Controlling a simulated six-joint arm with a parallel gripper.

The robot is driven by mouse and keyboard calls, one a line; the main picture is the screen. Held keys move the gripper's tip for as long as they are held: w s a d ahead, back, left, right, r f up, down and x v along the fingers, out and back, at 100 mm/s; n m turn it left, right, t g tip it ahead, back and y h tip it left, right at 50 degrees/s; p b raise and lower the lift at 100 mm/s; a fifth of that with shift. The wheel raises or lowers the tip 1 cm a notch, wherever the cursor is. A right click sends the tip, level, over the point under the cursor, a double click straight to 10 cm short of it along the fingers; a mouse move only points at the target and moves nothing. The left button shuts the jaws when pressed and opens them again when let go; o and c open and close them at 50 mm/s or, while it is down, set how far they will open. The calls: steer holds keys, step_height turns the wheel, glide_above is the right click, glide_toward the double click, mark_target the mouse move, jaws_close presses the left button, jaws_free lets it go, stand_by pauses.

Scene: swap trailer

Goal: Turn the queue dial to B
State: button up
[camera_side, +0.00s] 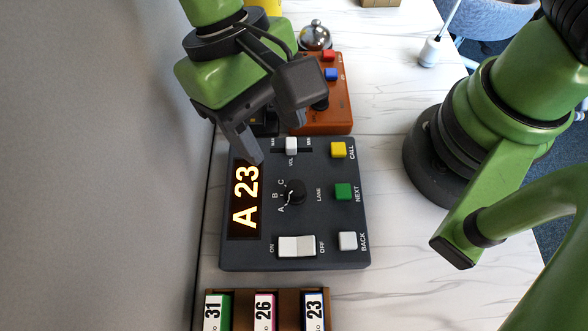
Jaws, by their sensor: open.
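The queue dial (291,192) is a black round knob on a dark grey control box (320,225). The letters A, B and C stand around its left side, and LANE is printed to its right. Its white mark seems to point toward A, though it is small. The lit display (245,198) on the box reads A 23. My gripper (284,129) is open and empty, above the upper edge of the box. One finger is over the top of the display and the other near the orange box. Both fingers are apart from the dial.
The box also carries a white slider (291,146), yellow (338,150), green (343,192) and white (348,241) buttons and an ON/OFF rocker (297,246). An orange box (335,117) and bell (315,36) stand behind; a card rack (285,300) lies in front. A wall is at left.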

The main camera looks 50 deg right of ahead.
mark_target(296, 187)
steer(key=x, duration=0.9)
steer(key=shift+s+f, duration=0.1)
steer(key=shift+f, duration=0.15)
steer(key=c, duration=0.9)
